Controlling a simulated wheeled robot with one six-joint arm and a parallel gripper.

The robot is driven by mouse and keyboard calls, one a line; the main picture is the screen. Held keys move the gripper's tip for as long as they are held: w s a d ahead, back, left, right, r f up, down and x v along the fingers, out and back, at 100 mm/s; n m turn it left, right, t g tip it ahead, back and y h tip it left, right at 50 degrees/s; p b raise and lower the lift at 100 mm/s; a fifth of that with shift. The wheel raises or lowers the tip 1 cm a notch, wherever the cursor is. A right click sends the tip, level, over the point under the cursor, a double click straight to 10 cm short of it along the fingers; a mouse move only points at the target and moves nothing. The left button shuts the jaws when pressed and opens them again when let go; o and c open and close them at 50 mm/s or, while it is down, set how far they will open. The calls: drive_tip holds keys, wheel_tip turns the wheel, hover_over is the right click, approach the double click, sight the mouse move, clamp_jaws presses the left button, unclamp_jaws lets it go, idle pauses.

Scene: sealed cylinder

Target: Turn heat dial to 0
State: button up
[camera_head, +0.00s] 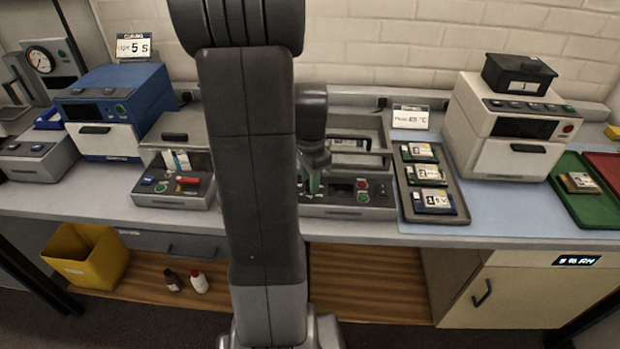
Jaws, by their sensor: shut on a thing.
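A grey machine (347,212) with an open top bay stands at the middle of the bench. Its front panel has a small dark display (342,187), a red-and-green button pair (363,191) and a dark knob at the right end. My gripper (314,182) points down at the left part of this panel, shut on what appears to be the heat dial. The dial's face and pointer are hidden by my gripper and arm, so its setting cannot be read. A sign (411,117) behind the machine shows a temperature in °C, too small to read surely.
My arm hides the bench left of the machine. A grey tray (462,213) with several labelled packs lies close on the right. A smaller grey unit (172,200) with a red handle stands left. A white oven (468,130) and blue oven (147,90) stand farther out.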

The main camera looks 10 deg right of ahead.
drive_tip(key=n, duration=0.4)
drive_tip(key=shift+n, duration=0.3)
drive_tip(key=n, duration=0.4)
drive_tip(key=shift+n, duration=0.3)
drive_tip(key=n, duration=0.4)
drive_tip(key=shift+n, duration=0.3)
drive_tip(key=n, duration=0.4)
drive_tip(key=shift+b, duration=0.3)
drive_tip(key=n, duration=0.9)
drive_tip(key=shift+n, duration=0.3)
drive_tip(key=n, duration=0.4)
drive_tip(key=shift+d, duration=0.1)
drive_tip(key=shift+n, duration=2.2)
